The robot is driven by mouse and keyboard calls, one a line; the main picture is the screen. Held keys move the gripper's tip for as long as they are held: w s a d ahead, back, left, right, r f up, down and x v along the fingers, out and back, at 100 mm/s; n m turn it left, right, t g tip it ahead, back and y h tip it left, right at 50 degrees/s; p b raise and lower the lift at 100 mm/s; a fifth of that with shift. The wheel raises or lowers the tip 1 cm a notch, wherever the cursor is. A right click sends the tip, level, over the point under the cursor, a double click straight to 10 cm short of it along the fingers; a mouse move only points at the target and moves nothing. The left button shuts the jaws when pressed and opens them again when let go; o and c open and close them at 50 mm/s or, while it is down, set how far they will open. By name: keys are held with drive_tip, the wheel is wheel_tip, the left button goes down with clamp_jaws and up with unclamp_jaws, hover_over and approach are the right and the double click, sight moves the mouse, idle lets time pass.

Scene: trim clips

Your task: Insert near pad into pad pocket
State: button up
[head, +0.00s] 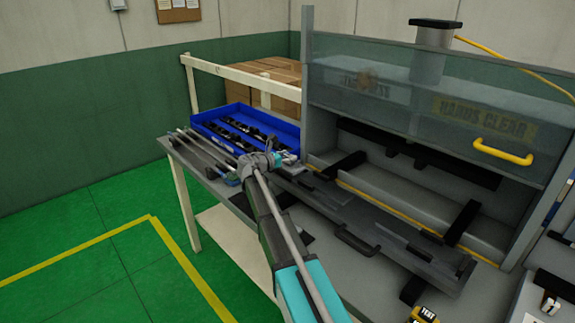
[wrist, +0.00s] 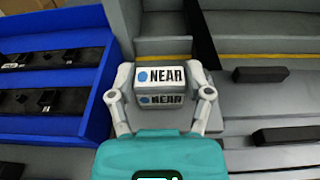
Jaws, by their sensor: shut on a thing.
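In the wrist view my gripper (wrist: 161,92) is shut on the near pad (wrist: 160,77), a pale block with a blue dot and the word NEAR on two faces. The pad sits between the two white fingers. In the head view my gripper (head: 283,160) is between the blue bin and the left end of the press fixture; the pad is too small to make out clearly there. I cannot pick out the pad pocket for certain. A grey surface lies below the pad, and I cannot tell how far below.
The blue bin (wrist: 111,75) with black clips is close on the left. The press (head: 330,100) has a raised clear guard with a yellow handle (head: 502,152). A long dark tray (head: 365,215) lies in front of it. Black blocks (wrist: 260,74) stand to the right.

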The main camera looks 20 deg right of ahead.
drive_tip(key=shift+f+b, duration=0.6)
drive_tip(key=shift+f, duration=0.3)
drive_tip(key=shift+f, duration=0.15)
drive_tip(key=o, duration=1.2)
drive_tip(key=shift+r, duration=0.25)
drive_tip(key=p+v, duration=0.2)
drive_tip(key=v, duration=1)
drive_tip(key=shift+f, duration=0.1)
